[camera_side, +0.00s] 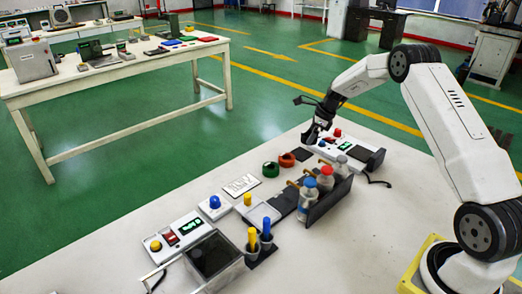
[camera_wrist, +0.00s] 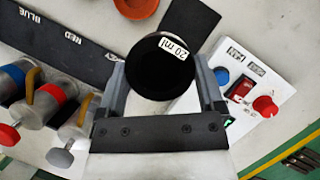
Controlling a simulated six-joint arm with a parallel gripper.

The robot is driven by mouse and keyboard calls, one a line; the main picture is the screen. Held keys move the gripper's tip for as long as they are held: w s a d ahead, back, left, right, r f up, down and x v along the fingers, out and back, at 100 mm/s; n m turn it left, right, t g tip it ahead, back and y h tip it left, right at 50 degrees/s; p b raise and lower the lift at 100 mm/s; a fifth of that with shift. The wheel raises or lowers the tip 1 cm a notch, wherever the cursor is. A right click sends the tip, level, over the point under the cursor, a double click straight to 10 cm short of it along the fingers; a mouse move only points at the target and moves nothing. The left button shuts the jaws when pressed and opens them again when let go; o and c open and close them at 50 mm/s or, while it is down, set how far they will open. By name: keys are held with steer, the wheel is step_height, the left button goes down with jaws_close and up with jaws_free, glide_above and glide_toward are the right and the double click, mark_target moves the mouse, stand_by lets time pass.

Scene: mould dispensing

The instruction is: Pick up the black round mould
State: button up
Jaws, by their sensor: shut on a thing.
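The black round mould (camera_wrist: 150,75), with a white "20 ml" label, sits between the two fingers of my gripper (camera_wrist: 162,82) in the wrist view. The fingers close on its left and right sides. In the side view my gripper (camera_side: 314,135) is low over the far part of the white table, beside a control panel. There the mould is hard to tell from the dark fingers. I cannot tell whether the mould touches the table.
An orange mould (camera_side: 287,160) and a green mould (camera_side: 270,169) lie nearby. Capped bottles (camera_side: 326,179) stand in a black rack (camera_side: 331,197). A white panel (camera_wrist: 262,100) with a red knob is right of the gripper in the wrist view. A dark flat pad (camera_wrist: 190,22) lies beyond the mould.

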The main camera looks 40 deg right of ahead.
steer(key=s+a+r, duration=0.3)
steer(key=s+r, duration=0.1)
steer(key=s, duration=0.4)
steer(key=shift+s+a+r, duration=0.25)
steer(key=shift+s, duration=0.15)
stand_by(0.5)
